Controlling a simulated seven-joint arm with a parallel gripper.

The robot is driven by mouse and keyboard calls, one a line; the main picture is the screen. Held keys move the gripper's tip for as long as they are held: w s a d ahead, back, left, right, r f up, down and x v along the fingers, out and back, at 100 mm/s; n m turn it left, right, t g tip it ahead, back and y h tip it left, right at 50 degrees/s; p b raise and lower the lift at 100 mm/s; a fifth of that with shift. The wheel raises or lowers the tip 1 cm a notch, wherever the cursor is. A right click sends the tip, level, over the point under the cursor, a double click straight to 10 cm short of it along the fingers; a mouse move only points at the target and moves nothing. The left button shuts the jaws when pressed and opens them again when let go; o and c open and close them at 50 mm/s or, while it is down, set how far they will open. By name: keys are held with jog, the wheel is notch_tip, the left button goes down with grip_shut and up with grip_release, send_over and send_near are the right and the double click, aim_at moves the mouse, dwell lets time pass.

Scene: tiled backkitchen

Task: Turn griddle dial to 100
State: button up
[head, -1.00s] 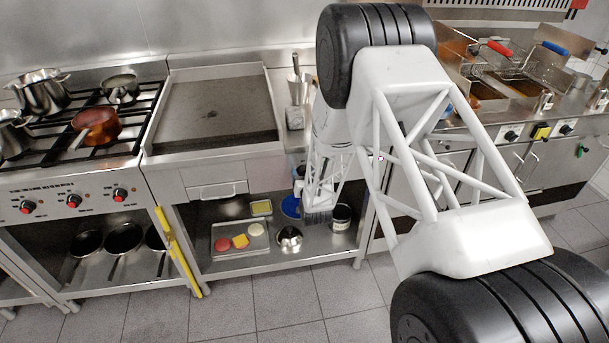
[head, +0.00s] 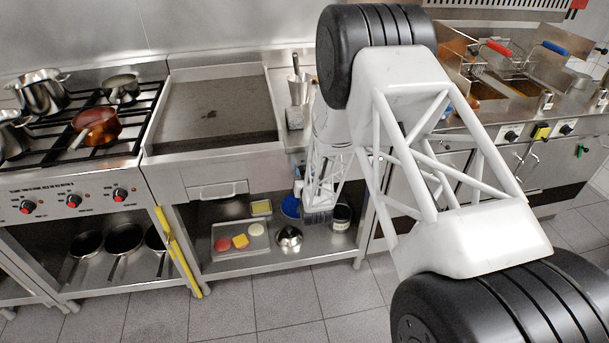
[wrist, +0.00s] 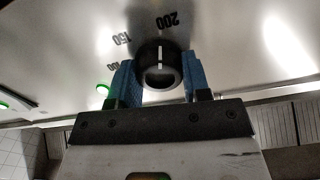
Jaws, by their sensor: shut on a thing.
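The griddle dial (wrist: 157,54) is a round black knob with a short white mark on its top, in the wrist view. The mark points roughly toward the printed 200. The 150 and a partly covered 100 are printed further round to the left. My gripper (wrist: 160,82) has blue finger pads on both sides of the dial and is shut on it. The griddle (head: 215,110), a flat steel plate, shows in the head view.
Left of the griddle is a stove (head: 95,125) with pots. Fryers (head: 510,85) stand at the right. Green-lit round parts (wrist: 103,89) sit left of the dial.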

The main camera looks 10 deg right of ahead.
jog(key=n, duration=1.9)
jog(key=shift+n, duration=0.3)
dwell(0.4)
jog(key=o, duration=0.9)
jog(key=shift+s, duration=3.9)
